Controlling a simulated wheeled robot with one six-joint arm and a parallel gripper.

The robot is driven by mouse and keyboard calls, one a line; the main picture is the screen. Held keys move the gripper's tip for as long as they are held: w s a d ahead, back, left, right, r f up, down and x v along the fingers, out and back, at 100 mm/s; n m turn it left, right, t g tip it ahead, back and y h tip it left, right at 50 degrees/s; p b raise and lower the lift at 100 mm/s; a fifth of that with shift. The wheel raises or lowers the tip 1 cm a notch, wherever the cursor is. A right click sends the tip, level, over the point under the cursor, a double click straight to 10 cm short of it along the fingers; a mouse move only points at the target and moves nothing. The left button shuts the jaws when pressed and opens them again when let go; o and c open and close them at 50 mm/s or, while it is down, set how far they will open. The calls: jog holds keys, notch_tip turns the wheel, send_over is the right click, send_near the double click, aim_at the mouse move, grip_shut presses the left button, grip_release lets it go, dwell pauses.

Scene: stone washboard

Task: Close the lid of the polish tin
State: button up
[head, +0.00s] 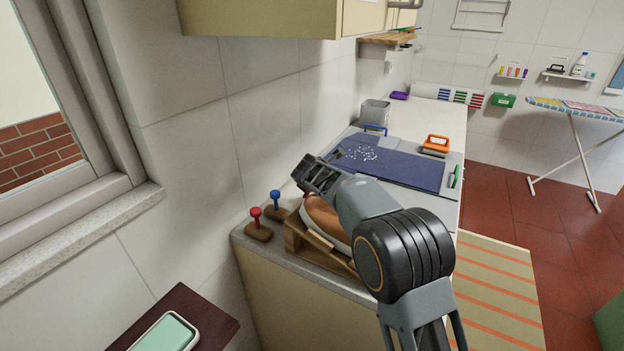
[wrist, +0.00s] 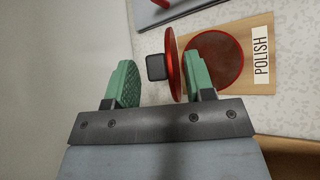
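The polish tin (wrist: 222,62) is round and red, with dark red inside, on a tan board beside a white POLISH label (wrist: 261,54). Its red lid (wrist: 171,66) stands up steeply at the tin's left side, seen nearly edge-on, so the tin is open. A small dark square block (wrist: 155,67) sits at the lid's left face. My gripper (wrist: 160,84) is open, its green pads wide apart. In the wrist view the lid and block appear between the pads, the right pad close to the lid; contact cannot be told. In the head view my gripper (head: 316,175) hides the tin.
On the counter are a blue cloth (head: 395,167) with white bits, an orange-handled tool (head: 436,145), and a grey bin (head: 375,112). Red-knobbed (head: 257,222) and blue-knobbed (head: 276,201) tools and a wooden rack (head: 312,247) stand near the front end. The wall is close on the left.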

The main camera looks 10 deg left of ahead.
jog(key=b+v, duration=0.1)
jog(key=v, duration=1.2)
jog(key=shift+s+r, duration=0.25)
jog(key=shift+s, duration=0.1)
